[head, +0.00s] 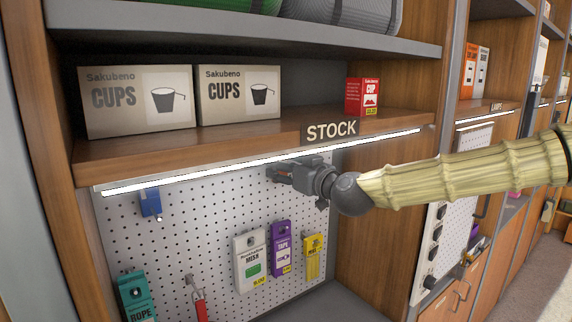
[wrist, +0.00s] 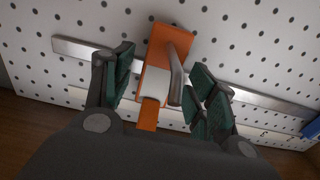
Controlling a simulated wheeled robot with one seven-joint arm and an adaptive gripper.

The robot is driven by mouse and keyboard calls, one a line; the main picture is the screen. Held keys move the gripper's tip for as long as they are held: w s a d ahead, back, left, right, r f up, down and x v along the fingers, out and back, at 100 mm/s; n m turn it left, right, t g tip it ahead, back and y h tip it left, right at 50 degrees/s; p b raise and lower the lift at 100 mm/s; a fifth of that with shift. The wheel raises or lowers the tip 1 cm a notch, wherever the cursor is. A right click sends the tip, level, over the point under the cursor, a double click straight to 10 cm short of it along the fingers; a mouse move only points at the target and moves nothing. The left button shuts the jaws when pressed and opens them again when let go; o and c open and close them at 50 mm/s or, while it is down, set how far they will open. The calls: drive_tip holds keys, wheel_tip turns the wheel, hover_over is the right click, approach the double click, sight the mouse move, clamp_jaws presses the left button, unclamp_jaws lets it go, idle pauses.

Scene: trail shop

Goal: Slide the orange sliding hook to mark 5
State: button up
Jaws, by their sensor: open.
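The orange sliding hook (wrist: 156,62) sits on a metal rail (wrist: 75,48) across the white pegboard in the wrist view. It has an orange plate, a pale block and a grey metal prong. My gripper (wrist: 163,75) is open, with one dark green-padded finger on each side of the hook. A gap shows between the fingers and the hook. In the head view my gripper (head: 280,174) is at the pegboard, just under the STOCK shelf, and largely hides the hook. Small marks show on a pale strip (wrist: 262,134) below the rail; I cannot read a 5.
A blue hook (head: 151,203) is on the pegboard to the left; it also shows at the right edge of the wrist view (wrist: 312,128). Packets, including a white one (head: 251,260) and a purple one (head: 280,248), hang below. The lit shelf edge (head: 215,172) is just above my gripper.

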sight(248, 169)
drive_tip(key=shift+c, duration=0.2)
clamp_jaws()
drive_tip(key=shift+s+a+b, duration=0.5)
drive_tip(key=shift+s+a, duration=0.3)
drive_tip(key=shift+a, duration=0.3)
drive_tip(key=shift+s+a+b, duration=0.45)
drive_tip(key=shift+s+a, duration=0.4)
drive_tip(key=shift+a, duration=0.3)
drive_tip(key=shift+s+a+b, duration=0.5)
drive_tip(key=shift+s+a, duration=0.3)
drive_tip(key=shift+a, duration=0.3)
drive_tip(key=shift+c, duration=0.8)
unclamp_jaws()
drive_tip(key=shift+o, duration=1)
drive_tip(key=shift+a, duration=0.2)
drive_tip(key=shift+d, duration=0.15)
